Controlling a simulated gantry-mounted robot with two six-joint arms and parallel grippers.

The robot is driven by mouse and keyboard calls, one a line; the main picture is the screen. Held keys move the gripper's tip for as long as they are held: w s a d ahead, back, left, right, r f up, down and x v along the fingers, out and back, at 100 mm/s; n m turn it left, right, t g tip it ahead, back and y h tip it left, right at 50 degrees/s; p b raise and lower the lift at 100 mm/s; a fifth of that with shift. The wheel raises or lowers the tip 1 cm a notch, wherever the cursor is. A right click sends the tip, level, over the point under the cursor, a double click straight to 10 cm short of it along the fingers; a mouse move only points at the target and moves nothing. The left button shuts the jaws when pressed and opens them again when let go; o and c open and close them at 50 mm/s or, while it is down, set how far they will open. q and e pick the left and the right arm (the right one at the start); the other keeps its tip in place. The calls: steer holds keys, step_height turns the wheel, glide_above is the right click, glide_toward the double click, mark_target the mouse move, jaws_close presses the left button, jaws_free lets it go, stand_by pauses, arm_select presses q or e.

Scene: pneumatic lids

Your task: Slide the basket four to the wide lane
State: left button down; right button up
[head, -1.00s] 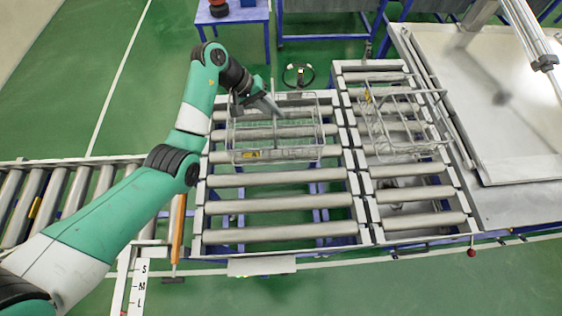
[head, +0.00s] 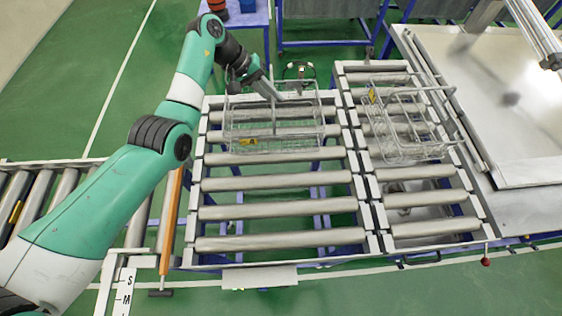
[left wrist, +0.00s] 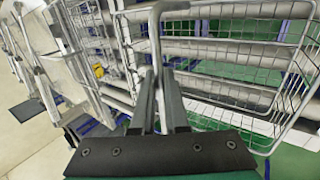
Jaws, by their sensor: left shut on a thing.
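A wire basket with a yellow tag (head: 249,142) sits on the rollers at the far end of the wider left lane (head: 275,213); the tag's number is too small to read surely. My left gripper (head: 278,97) reaches over the basket's far side and is shut on its wire. In the left wrist view, the fingers (left wrist: 161,75) close around a bent wire bar (left wrist: 155,28) of the basket. The wire mesh (left wrist: 235,85) fills the right of that view. My right gripper is not in view.
A second wire basket (head: 405,125) with a yellow tag stands on the narrower right lane (head: 430,198). A metal-topped table (head: 500,130) borders that lane. Another roller line (head: 45,200) runs at the left. The near rollers of the wider lane are empty.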

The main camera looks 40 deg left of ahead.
arm_select(q)
steer(key=c, duration=0.8)
jaws_free()
steer(key=shift+c, duration=0.2)
steer(key=shift+f, duration=0.1)
step_height(320, 180, up, 8)
steer(key=p, duration=0.6)
steer(key=shift+p, duration=0.3)
steer(key=shift+r, duration=0.2)
